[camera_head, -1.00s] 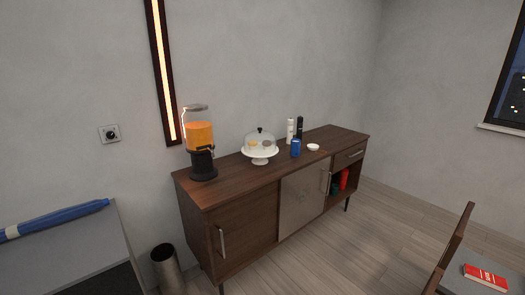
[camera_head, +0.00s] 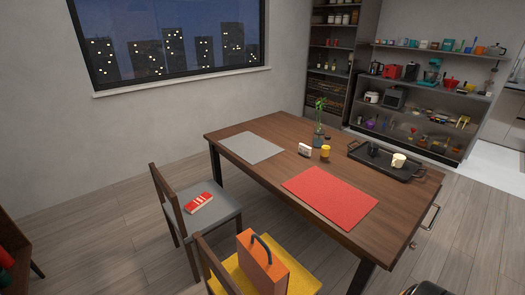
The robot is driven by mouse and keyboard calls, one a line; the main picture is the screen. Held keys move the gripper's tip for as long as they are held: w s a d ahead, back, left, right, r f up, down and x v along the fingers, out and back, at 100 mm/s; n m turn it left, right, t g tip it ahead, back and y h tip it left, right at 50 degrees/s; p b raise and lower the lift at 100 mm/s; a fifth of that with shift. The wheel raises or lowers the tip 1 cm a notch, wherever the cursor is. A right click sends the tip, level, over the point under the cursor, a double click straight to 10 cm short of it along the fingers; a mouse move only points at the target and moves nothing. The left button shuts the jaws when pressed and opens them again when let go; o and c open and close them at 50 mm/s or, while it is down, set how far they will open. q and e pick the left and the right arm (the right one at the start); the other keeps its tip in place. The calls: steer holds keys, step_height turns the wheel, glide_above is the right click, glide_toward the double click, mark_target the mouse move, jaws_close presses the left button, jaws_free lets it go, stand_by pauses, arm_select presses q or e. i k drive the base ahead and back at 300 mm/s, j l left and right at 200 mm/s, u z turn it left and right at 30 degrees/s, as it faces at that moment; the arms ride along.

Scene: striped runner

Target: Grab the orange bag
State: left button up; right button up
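An orange bag (camera_head: 257,268) with a dark arched handle stands upright on the yellow seat (camera_head: 301,281) of a wooden chair at the bottom middle. The chair's backrest rises at its left, and the bag's lower end reaches near the picture's bottom edge. Neither of my grippers shows in the head view.
A wooden table (camera_head: 235,178) with a red mat (camera_head: 330,198), grey mat (camera_head: 251,147), black tray (camera_head: 415,172), vase and yellow cup stands behind the bag. A second chair (camera_head: 217,214) holds a red book (camera_head: 198,202). Floor (camera_head: 110,235) is free at left.

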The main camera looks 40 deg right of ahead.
mark_target(268, 275)
steer(key=i+j+z, duration=0.2)
steer(key=z, duration=0.25)
steer(key=i+j+z, duration=0.2)
steer(key=j+z, duration=0.2)
steer(key=i+j+z, duration=0.15)
steer(key=j+z, duration=0.15)
steer(key=z, duration=0.15)
steer(key=i+j+z, duration=0.1)
steer(key=j+z, duration=0.75)
